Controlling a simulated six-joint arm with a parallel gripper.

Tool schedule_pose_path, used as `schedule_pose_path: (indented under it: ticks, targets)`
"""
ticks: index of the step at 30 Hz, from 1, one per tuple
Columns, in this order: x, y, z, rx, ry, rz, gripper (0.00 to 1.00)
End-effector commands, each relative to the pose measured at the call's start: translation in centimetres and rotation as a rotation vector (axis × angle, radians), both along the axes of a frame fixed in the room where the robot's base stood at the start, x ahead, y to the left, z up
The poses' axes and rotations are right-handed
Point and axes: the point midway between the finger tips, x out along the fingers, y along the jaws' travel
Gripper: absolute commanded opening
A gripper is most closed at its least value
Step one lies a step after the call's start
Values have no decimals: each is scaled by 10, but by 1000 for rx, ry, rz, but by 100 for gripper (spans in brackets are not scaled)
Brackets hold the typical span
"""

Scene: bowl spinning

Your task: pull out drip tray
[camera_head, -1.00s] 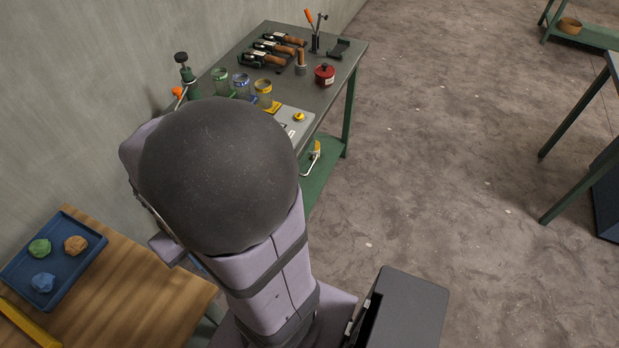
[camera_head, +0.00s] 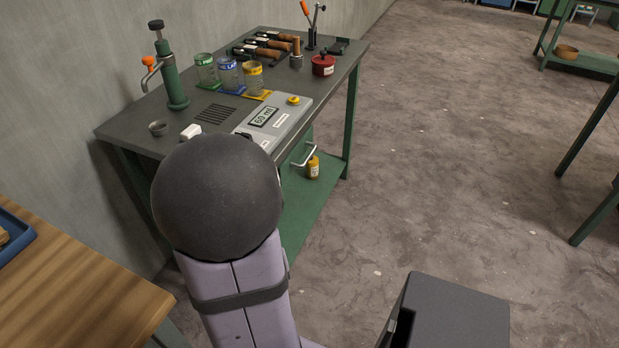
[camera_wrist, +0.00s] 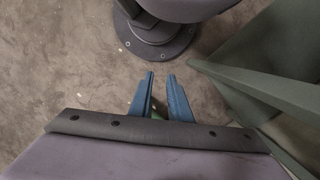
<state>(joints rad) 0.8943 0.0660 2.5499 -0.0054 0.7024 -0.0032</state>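A pale bent handle (camera_head: 305,156) sticks out below the front edge of the grey workbench (camera_head: 128,121). It may belong to the drip tray; no tray body can be made out, and my arm hides part of the bench front. The slotted grille (camera_head: 215,113) lies in the bench top near the green hand pump (camera_head: 173,75). My gripper (camera_wrist: 160,76) shows in the wrist view as two blue fingers, parted with nothing between them, above the floor and beside a green bench part (camera_wrist: 225,85). In the head view my gripper is hidden behind my arm.
A grey box with a readout (camera_head: 273,119) sits at the bench's front edge. Several jars (camera_head: 229,72) stand behind it. A yellow bottle (camera_head: 313,167) stands on the green lower shelf (camera_head: 300,215). A wooden table (camera_head: 75,285) is at lower left. Open floor lies to the right.

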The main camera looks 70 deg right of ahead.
Motion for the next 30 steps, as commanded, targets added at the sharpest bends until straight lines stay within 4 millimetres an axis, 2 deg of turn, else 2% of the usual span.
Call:
schedule_pose_path:
  ticks: [1, 5, 11, 14, 16, 18, 20, 23, 26, 30]
  targets:
    - [-4, -5, -33, -2, -2, -35, 17]
    - [-13, -21, -77, -25, -16, -109, 17]
    - [-23, -58, -145, -107, -67, -207, 17]
    - [-27, -85, -179, -184, -109, -235, 17]
    - [-28, -111, -202, -266, -149, -237, 17]
    - [-27, -145, -214, -380, -197, -216, 17]
    - [-23, -172, -209, -482, -236, -174, 17]
    - [-9, -214, -185, -659, -296, -80, 17]
    - [5, -251, -156, -845, -342, 23, 17]
    - [22, -294, -101, -1126, -376, 168, 17]
